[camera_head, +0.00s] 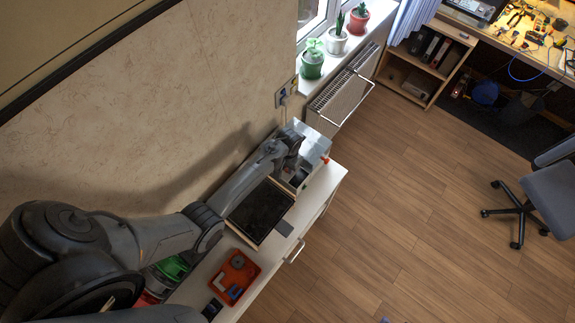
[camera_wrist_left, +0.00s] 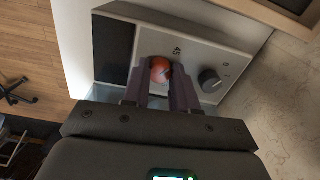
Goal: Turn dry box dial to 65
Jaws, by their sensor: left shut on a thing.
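The dry box (camera_head: 316,140) is a light grey box on the white cabinet by the wall. In the left wrist view its grey front panel (camera_wrist_left: 215,52) fills the upper middle. An orange-red round dial (camera_wrist_left: 159,66) sits on this panel, with a number like 45 printed beside it. My left gripper (camera_wrist_left: 160,88) is shut on the dial, one dark finger on each side. The fingers hide part of the dial, and its exact setting cannot be read. In the head view my left arm reaches the box, with the gripper mostly hidden. My right gripper is not in view.
A black knob (camera_wrist_left: 210,81) marked 0 and 1 sits beside the dial. A black tray (camera_head: 262,212) and an orange bin (camera_head: 235,277) stand on the white cabinet. A radiator (camera_head: 343,88) is beyond the box.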

